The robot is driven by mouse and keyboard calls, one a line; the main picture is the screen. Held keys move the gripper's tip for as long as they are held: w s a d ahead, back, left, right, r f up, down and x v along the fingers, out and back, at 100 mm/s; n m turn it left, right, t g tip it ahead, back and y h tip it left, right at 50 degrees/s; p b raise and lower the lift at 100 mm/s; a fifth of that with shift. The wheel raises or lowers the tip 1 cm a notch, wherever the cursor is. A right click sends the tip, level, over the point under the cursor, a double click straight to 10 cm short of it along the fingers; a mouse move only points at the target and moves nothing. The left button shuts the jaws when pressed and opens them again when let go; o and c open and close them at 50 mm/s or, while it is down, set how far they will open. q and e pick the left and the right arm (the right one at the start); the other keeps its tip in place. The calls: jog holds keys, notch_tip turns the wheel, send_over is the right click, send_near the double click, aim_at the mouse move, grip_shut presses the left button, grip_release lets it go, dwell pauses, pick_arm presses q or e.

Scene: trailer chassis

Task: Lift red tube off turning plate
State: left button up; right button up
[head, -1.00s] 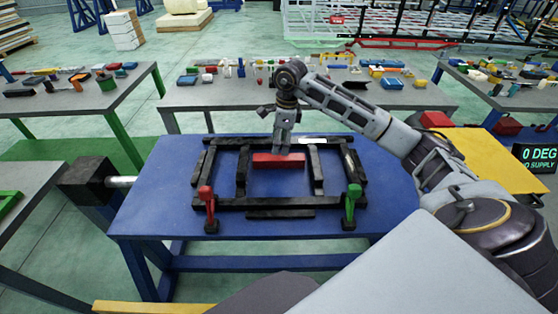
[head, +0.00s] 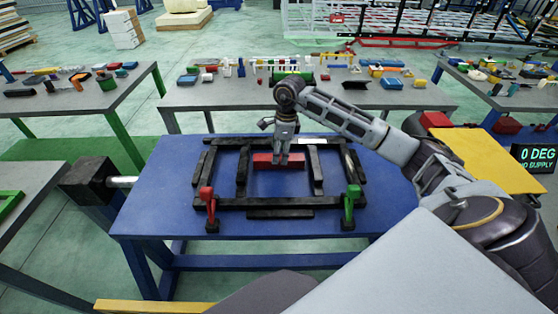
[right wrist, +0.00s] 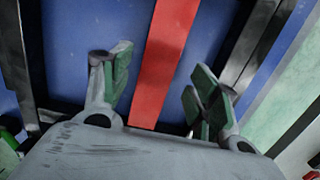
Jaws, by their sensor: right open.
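The red tube (head: 264,162) lies flat inside the black frame on the blue turning plate (head: 160,200). It also shows in the right wrist view (right wrist: 165,65), running lengthwise between the fingers. My right gripper (head: 282,161) points down over the tube, and its fingers hide part of it. In the right wrist view its two green-padded fingers (right wrist: 160,88) are spread apart, one on each side of the tube, with nothing held. I cannot tell how far above the tube the fingertips are. My left gripper is not in view.
Black frame bars (head: 242,172) surround the tube on the plate. A red clamp (head: 207,203) and a green clamp (head: 350,203) stand at the front corners. Tables with many small parts (head: 225,95) stand behind.

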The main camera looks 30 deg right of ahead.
jog(key=shift+s+a+f, duration=0.15)
jog(key=shift+f, duration=0.55)
jog(key=shift+f+p, duration=0.4)
jog(key=shift+f, duration=0.55)
jog(key=shift+c, duration=0.3)
grip_shut()
jog(key=shift+r+b, duration=0.9)
jog(key=shift+r, duration=4.15)
